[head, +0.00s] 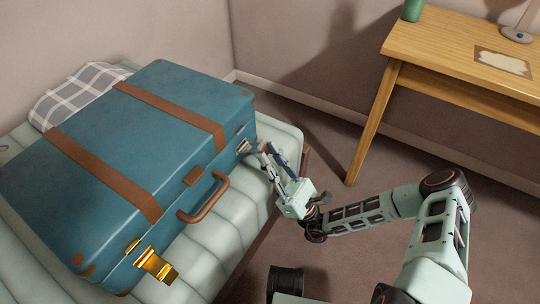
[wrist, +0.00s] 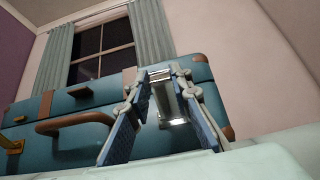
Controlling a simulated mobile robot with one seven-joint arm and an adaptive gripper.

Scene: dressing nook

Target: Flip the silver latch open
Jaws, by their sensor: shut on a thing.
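The blue suitcase (head: 150,120) lies flat on a pale green tufted bench, with its front side towards me. The silver latch (head: 242,146) is on the suitcase's front near its right end, partly hidden by my fingers. In the wrist view the silver latch (wrist: 174,121) shows between the fingers, with a plate on the suitcase side and a bright bar at the top. My gripper (head: 259,150) reaches the latch from the right. In the wrist view my gripper (wrist: 162,78) has its fingertips either side of the latch's upper part, shut on it.
The gold latch (head: 155,262) sticks outward near the suitcase's left end. The brown handle (head: 204,199) stands out between the latches. A wooden desk (head: 440,45) is at the back right, with clear floor before it.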

